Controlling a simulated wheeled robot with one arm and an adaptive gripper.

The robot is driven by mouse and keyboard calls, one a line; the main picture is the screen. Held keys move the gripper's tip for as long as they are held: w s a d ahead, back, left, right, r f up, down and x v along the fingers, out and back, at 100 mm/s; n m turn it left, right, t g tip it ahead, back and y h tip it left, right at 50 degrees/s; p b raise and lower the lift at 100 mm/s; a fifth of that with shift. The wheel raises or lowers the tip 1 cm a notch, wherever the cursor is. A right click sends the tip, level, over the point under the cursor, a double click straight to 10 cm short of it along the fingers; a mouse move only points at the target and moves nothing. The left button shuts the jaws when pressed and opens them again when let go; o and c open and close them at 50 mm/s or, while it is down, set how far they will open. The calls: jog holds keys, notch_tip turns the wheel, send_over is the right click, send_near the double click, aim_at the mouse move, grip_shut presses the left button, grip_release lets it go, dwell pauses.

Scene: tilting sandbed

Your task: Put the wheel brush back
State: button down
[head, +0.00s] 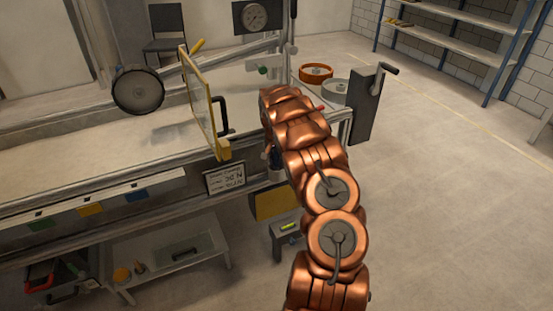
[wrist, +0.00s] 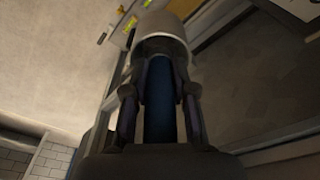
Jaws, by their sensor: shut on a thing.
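My gripper (wrist: 158,105) is shut on a dark blue, handle-like shaft with a wide pale grey round end, which I take to be the wheel brush (wrist: 160,118). The shaft lies between the two dark fingers in the wrist view, and the grey end sticks out beyond the fingertips. In the head view my copper arm reaches to the right end of the sandbed bench (head: 80,170), and it hides most of the gripper and the held thing. No empty holder for the brush can be made out.
A yellow-framed clear panel (head: 218,146) stands left of my arm, beyond it a dark wheel (head: 138,90). An orange wheel (head: 316,70), a grey wheel (head: 335,87) and a crank box (head: 364,108) are at the right end. A low shelf (head: 160,262) is below. Right floor is clear.

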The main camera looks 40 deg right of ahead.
jog(key=shift+f, duration=0.1)
jog(key=c, duration=0.9)
grip_release()
jog(key=shift+c, duration=0.2)
